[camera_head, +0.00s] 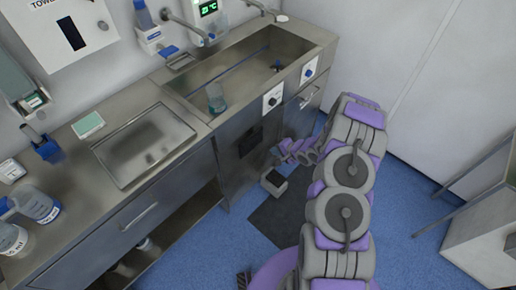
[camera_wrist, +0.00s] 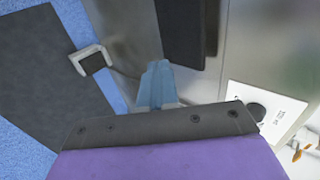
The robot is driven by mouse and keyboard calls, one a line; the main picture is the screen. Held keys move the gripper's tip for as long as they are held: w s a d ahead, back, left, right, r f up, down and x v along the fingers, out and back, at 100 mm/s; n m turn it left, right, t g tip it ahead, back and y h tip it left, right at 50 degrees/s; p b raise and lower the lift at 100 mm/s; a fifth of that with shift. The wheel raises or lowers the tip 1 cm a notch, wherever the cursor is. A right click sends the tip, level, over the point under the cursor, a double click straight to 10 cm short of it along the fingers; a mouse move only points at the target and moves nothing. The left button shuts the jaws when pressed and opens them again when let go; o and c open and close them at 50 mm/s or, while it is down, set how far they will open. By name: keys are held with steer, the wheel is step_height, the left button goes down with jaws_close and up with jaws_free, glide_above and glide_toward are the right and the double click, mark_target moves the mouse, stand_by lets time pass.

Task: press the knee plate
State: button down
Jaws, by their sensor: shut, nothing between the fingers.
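The knee plate is a dark rectangular panel (camera_head: 250,142) on the steel front of the sink cabinet. In the wrist view the dark plate (camera_wrist: 188,28) stands at the top, right of centre. My gripper (camera_wrist: 157,68) shows there as pale blue fingers shut together with nothing between them. Its tips appear just beside the plate's near end; whether they touch it I cannot tell. In the head view my arm bends back toward the cabinet, and my gripper (camera_head: 277,152) is small, right of the plate and slightly lower.
A white panel with a black knob (camera_head: 272,98) is above the plate; it also shows in the wrist view (camera_wrist: 258,107). A grey-and-black box-like pedal (camera_head: 273,181) stands on the floor by a dark mat (camera_head: 275,218). The sink (camera_head: 240,75) is above. Blue floor is open at right.

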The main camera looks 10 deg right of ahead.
stand_by(0.3)
steer(key=b, duration=0.4)
glide_toward(252, 145)
steer(key=x, duration=0.5)
steer(key=shift+s+f, duration=0.3)
steer(key=shift+f, duration=0.2)
steer(key=shift+w+a+r+b, duration=0.15)
steer(key=shift+w+a+b, duration=0.2)
steer(key=shift+w, duration=0.2)
steer(key=shift+d, duration=0.1)
